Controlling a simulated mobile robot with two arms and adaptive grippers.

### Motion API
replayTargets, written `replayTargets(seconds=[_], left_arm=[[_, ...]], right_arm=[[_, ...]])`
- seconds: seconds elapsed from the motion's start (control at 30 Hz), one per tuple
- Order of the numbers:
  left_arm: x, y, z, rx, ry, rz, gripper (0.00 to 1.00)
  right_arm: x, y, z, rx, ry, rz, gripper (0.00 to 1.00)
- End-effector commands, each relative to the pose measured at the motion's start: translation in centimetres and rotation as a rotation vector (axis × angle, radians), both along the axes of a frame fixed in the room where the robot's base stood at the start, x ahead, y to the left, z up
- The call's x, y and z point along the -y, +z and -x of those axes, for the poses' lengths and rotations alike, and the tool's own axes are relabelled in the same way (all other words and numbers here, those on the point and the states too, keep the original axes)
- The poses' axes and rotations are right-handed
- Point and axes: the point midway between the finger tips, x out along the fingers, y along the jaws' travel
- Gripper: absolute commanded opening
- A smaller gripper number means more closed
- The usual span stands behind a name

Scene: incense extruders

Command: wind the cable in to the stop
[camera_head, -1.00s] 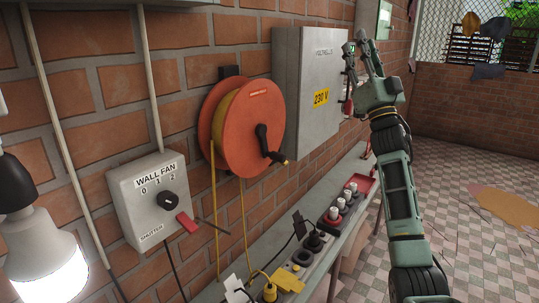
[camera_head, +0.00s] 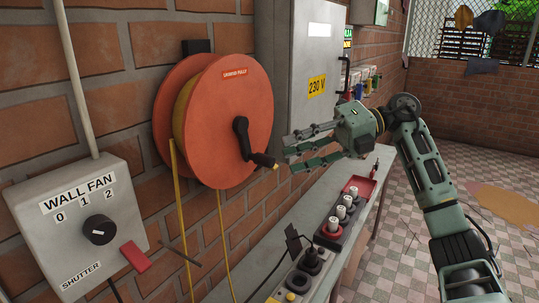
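An orange cable reel (camera_head: 228,120) is mounted on the brick wall, with yellow cable (camera_head: 180,205) hanging from it in two strands. A black crank (camera_head: 241,137) on its face ends in a handle (camera_head: 263,160) that points to the lower right. My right gripper (camera_head: 290,150) comes in from the right, with its fingers spread and pointing left toward the handle. The fingertips are close to the handle, and I cannot tell whether they touch it. Nothing shows between the fingers. My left gripper is not in view. The cable's lower end and the stop cannot be made out.
A grey wall fan box (camera_head: 75,225) with a knob and red lever is at the lower left. A grey 230 V cabinet (camera_head: 300,75) stands behind the gripper. A shelf (camera_head: 357,218) with sockets, plugs and a red tray (camera_head: 358,187) runs below. Tiled floor is open at right.

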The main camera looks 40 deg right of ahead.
Motion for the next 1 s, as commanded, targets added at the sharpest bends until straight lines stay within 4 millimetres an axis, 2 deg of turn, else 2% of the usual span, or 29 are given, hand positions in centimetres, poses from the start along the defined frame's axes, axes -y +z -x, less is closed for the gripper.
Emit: replayTargets(seconds=[0.13,0.3,0.43,0.7,1.0], left_arm=[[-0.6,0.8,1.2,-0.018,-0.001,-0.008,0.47],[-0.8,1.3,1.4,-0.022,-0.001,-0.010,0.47],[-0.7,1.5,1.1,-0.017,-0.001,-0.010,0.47],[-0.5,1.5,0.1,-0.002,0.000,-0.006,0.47],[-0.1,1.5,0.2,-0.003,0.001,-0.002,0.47]], right_arm=[[-2.4,-0.4,-1.0,-0.001,0.004,-0.004,0.34],[-4.3,-1.0,-1.9,0.001,0.001,-0.005,0.34],[-5.0,-1.3,-2.2,0.000,0.000,-0.005,0.34],[-5.1,-1.4,-2.3,0.000,-0.001,-0.005,0.34],[-5.1,-1.4,-2.3,0.001,-0.001,-0.006,0.08]])
